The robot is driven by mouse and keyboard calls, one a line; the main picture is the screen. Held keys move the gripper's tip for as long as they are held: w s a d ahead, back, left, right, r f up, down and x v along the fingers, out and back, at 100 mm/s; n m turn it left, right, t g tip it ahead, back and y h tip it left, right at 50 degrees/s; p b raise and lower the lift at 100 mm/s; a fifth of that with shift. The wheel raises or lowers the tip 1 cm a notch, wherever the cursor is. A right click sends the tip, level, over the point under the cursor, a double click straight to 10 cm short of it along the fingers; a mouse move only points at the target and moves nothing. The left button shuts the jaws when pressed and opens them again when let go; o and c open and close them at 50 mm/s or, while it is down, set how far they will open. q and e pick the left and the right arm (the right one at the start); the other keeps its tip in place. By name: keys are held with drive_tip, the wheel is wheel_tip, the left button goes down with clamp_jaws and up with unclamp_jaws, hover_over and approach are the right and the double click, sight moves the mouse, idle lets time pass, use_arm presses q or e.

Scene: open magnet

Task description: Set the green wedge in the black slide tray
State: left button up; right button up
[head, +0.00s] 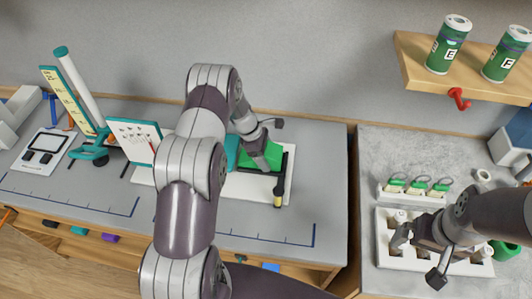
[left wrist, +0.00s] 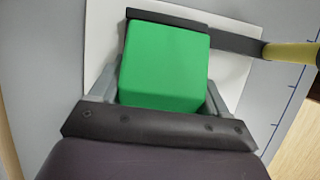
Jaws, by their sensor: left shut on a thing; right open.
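The green wedge (head: 262,154) is between the fingers of my left gripper (head: 263,161), over the white board on the left bench. The left wrist view shows the wedge (left wrist: 163,65) from close up, with a grey finger on each side. A black edge, which looks like part of the black slide tray (left wrist: 236,44), runs along the wedge's far side. The tray (head: 285,160) is partly hidden by the gripper and wedge, so I cannot tell whether the wedge rests in it. My right gripper (head: 418,256) is open over a white holed tray on the right bench.
A yellow-and-black handle (head: 279,192) sticks out from the black part. The white board (head: 146,177) lies underneath. A stand with a white tube (head: 78,88) is at the left. A white rack (head: 408,197) stands behind the white holed tray (head: 386,262). A gap separates the benches.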

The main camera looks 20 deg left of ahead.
use_arm(q)
drive_tip(key=shift+f, duration=0.1)
drive_tip(key=shift+f, duration=0.1)
idle(0.3)
drive_tip(key=shift+s, duration=0.1)
drive_tip(key=o, duration=1.1)
drive_tip(key=shift+f, duration=0.15)
